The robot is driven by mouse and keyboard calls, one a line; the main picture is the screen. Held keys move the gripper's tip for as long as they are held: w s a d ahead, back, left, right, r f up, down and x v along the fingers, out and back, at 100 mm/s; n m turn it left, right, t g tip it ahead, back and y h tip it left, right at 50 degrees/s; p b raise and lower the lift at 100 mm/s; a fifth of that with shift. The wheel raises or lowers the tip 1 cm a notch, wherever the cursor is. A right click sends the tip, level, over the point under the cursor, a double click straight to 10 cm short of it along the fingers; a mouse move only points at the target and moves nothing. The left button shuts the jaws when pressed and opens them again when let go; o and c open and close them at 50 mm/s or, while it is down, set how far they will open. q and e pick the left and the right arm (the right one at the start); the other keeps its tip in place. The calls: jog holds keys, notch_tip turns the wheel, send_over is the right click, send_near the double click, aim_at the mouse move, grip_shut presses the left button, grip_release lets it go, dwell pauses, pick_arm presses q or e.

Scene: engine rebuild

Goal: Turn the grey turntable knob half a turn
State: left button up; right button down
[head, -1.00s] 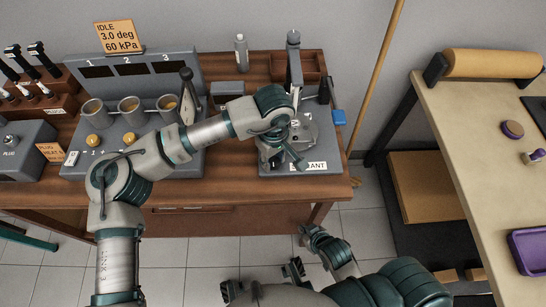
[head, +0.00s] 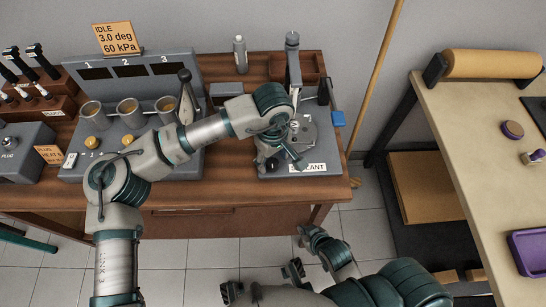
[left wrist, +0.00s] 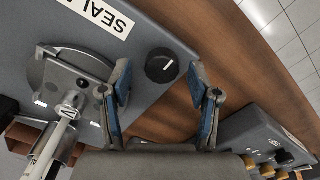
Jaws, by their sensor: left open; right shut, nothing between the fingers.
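The knob (left wrist: 162,65) is round and dark, with a white pointer line, on the grey sealant unit (left wrist: 178,42). In the left wrist view it lies between the lines of my left fingers, near their tips. I cannot tell whether they touch it. My left gripper (left wrist: 166,78) is open and empty, pointing down over the unit; it also shows in the head view (head: 281,160), where it and the arm hide the knob. The round grey turntable (left wrist: 52,72) is beside the knob; the head view shows it too (head: 308,132). My right gripper (head: 292,268) is low, away from the bench, and shut and empty.
The sealant unit stands at the right end of the wooden bench (head: 235,188), with an upright post (head: 293,65) behind. A grey station with three cups (head: 128,108) is to its left. A second table (head: 465,125) stands at right, across a floor gap.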

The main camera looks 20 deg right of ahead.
aim_at(273, 161)
pick_arm(q)
notch_tip(273, 161, up, 11)
dwell(0.3)
jog(key=shift+w+r, duration=0.1)
